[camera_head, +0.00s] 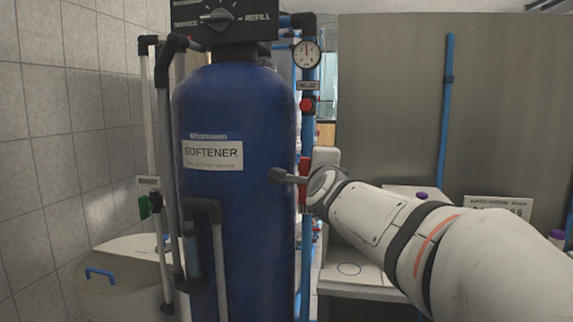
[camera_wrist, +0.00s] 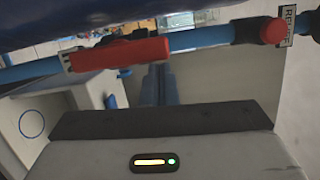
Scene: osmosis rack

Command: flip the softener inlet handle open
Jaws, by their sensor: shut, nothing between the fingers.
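A long red handle (camera_wrist: 120,55) lies along a blue pipe in the wrist view, with a small label at its left end that I cannot read. In the head view the red handle (camera_head: 305,167) shows partly behind my arm, just right of the blue softener tank (camera_head: 235,190). I cannot read whether it is the inlet handle. My gripper (camera_head: 281,175) is shut and empty, in front of the tank's right side. In the wrist view its shut fingers (camera_wrist: 159,72) point toward the handle's right end; I cannot tell whether they touch it.
A red round knob (camera_head: 307,105) with a label sits higher on the same pipe, below a gauge (camera_head: 306,54). A green handle (camera_head: 144,207) hangs on the left piping. A white bench (camera_head: 350,270) stands behind my arm. Pipes run close beside the tank.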

